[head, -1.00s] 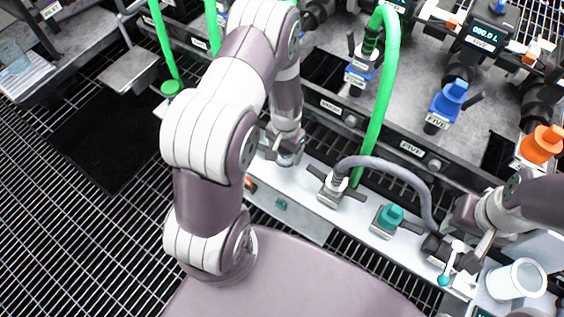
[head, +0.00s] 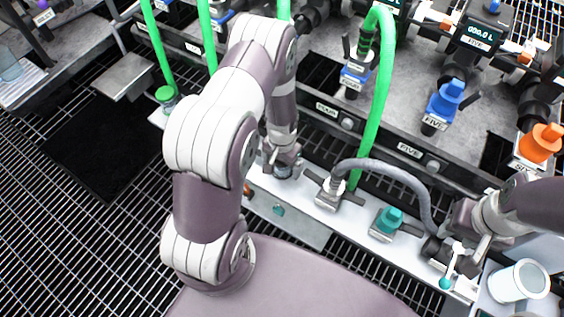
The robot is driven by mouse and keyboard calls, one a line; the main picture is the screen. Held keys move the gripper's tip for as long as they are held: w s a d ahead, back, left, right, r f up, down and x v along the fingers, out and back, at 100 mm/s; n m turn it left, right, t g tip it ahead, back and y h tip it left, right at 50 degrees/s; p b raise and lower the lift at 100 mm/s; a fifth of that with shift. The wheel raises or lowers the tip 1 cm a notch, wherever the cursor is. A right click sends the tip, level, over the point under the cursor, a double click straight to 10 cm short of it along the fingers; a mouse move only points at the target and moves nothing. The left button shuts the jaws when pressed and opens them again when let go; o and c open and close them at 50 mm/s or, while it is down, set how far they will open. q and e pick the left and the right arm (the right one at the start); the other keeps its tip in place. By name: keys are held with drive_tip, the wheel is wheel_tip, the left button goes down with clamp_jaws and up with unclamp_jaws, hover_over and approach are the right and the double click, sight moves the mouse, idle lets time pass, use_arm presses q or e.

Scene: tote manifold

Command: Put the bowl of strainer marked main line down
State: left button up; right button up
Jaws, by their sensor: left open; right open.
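My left gripper (head: 282,165) is open over the white rail (head: 335,222), close to a grey fitting there; my arm partly hides that spot. My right gripper (head: 470,252) is open at the rail's right end, beside a dark fitting (head: 434,246) where a grey hose (head: 405,174) ends. A small white lever with a teal ball tip (head: 446,283) is just below it. A white, open-topped cup-shaped vessel (head: 519,281) stands upright right of that gripper. I cannot read a main line mark, and cannot tell whether this vessel is the strainer bowl.
A teal capped fitting (head: 390,220) sits on the rail. A green hose (head: 377,100) rises from near the rail. Behind are blue valves (head: 445,103) and an orange valve (head: 540,143), some marked FOUR, FIVE and SIX. Grating (head: 90,240) covers the floor at left.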

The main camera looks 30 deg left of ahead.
use_arm(q)
wheel_tip(320, 180, up, 12)
drive_tip(key=p, duration=0.3)
drive_tip(key=shift+f+p, duration=0.25)
drive_tip(key=shift+p, duration=0.15)
drive_tip(key=s+d+r, duration=0.2)
drive_tip(key=s+r, duration=0.2)
drive_tip(key=r, duration=0.3)
drive_tip(key=s+d+r+t, duration=0.1)
drive_tip(key=s+d+r, duration=0.2)
drive_tip(key=s+r, duration=0.2)
wheel_tip(320, 180, up, 3)
drive_tip(key=shift+s+d+f+n, duration=0.15)
drive_tip(key=shift+d+n, duration=0.15)
